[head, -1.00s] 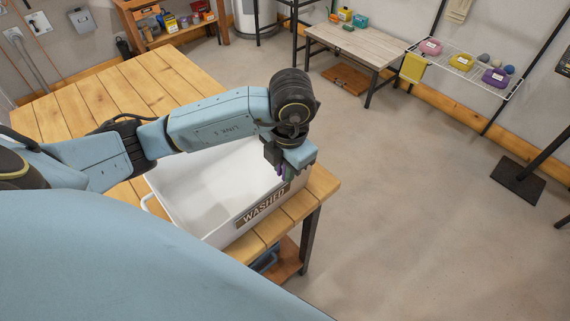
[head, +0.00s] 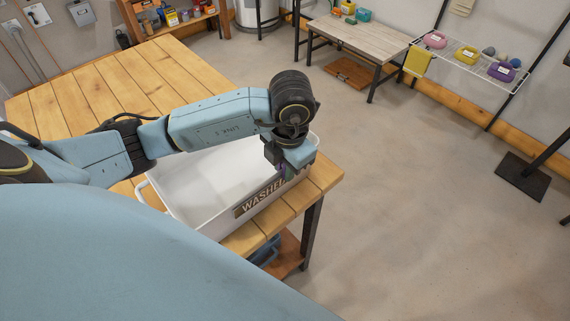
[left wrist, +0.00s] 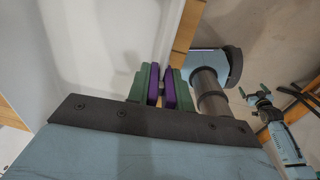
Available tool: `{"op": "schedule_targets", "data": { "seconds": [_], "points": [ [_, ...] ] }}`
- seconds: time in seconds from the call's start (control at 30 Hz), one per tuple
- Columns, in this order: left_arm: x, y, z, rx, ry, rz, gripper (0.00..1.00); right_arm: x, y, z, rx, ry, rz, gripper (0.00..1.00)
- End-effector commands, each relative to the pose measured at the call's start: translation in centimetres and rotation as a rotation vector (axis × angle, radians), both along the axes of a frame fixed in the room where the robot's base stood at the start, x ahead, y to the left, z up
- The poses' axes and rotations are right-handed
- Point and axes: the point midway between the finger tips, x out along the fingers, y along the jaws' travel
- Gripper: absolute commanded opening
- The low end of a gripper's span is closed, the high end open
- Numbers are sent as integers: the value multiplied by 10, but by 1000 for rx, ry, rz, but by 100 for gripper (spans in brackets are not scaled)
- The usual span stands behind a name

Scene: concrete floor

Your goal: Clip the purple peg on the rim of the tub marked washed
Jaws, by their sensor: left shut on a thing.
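The purple peg (left wrist: 169,88) is held between the green fingers of my left gripper (left wrist: 160,85). Its two purple arms show side by side in the left wrist view. In the head view only a small purple bit of the peg (head: 282,171) shows under the gripper. The white tub (head: 160,198) stands on the wooden table, its front label reading WASHED and partly covered by my gripper. The peg is at the tub's front wall near the right end; I cannot tell whether it touches the rim. My right gripper (left wrist: 254,90) shows small in the left wrist view, fingers apart, empty.
The tub stands near the front right corner of the wooden table (head: 90,88). Open concrete floor (head: 430,220) lies to the right.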

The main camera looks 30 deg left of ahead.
Motion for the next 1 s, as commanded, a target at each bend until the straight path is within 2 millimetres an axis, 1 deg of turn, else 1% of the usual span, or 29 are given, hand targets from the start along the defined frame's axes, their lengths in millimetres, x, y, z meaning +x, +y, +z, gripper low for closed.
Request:
{"op": "schedule_targets", "data": {
  "seconds": [0.33, 0.37, 0.5, 0.53, 0.57, 0.87, 1.0],
  "points": [
    [0, 0, -2, 0, 0, 0, 1, 1, -2, -2, -2, 0, 0, 100],
    [0, 0, -2, 0, 0, 0, 23, 1, -2, -2, -2, 0, 0, 100],
    [0, 0, -2, 0, 0, 0, 42, 1, -2, -2, -3, -1, 0, 100],
    [0, 0, -2, 0, 0, 0, 45, 1, -2, -2, -3, -1, 0, 100],
    [0, 0, -2, 0, 0, 0, 47, 1, -2, -2, -3, -1, 0, 100],
    [0, 0, -1, 0, 0, 0, 47, 1, -2, -1, -3, -1, 0, 100],
    [0, 0, 5, 0, -1, 0, 47, 1, -2, 4, -3, -1, 0, 100]
  ]
}}
